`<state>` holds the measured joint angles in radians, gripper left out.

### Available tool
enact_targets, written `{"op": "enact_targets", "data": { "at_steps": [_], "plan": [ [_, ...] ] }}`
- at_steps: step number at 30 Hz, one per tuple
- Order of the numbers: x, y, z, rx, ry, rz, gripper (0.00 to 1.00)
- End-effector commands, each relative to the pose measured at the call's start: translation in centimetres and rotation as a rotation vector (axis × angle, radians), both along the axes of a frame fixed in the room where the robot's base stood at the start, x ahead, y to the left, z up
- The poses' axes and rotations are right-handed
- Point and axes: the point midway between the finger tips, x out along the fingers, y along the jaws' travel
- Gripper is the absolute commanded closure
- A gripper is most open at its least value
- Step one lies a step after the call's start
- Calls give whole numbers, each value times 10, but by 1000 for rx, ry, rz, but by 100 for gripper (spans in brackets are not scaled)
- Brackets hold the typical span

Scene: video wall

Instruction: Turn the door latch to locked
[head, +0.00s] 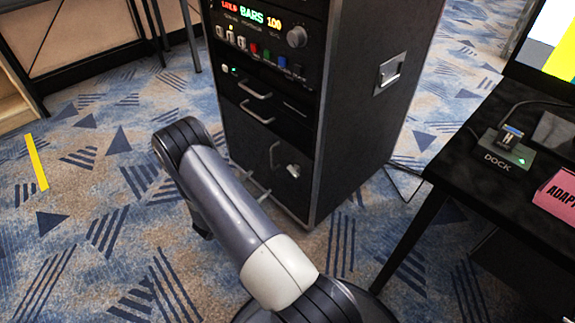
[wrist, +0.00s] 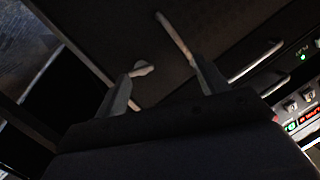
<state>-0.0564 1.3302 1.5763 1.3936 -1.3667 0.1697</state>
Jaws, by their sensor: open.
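The door latch (head: 293,170) is a small silver turn-piece on the black lower door (head: 262,151) of the rack, right of the upright door handle (head: 274,156). In the wrist view the latch (wrist: 143,69) shows between the fingers, closer to the left one, and the door handle (wrist: 176,36) lies beyond the right fingertip. My gripper (wrist: 161,68) is open and empty, facing the door. I cannot tell whether a finger touches the latch. Its exact angle is too small to read.
The black rack (head: 365,120) has drawer pulls (head: 256,90) and a lit control panel (head: 262,35) above the door. A black table (head: 470,150) with a dock (head: 503,150) and a pink sign (head: 562,193) stands at right. Carpet (head: 90,230) at left is free, with a yellow strip (head: 37,162).

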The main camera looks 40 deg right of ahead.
Motion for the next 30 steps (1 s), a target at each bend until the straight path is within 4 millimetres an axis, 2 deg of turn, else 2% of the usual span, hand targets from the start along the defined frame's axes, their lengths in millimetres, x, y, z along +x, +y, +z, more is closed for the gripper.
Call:
{"op": "enact_targets", "data": {
  "at_steps": [3,8,14,24,30],
  "plan": [
    [-26,-7,-1,-96,3,-119,31],
    [-43,-10,-2,-157,5,-192,31],
    [-43,-30,-3,-163,4,-202,31],
    [-39,-91,-3,-161,4,-200,31],
    [-36,-112,-2,-161,4,-198,31]
  ]
}}
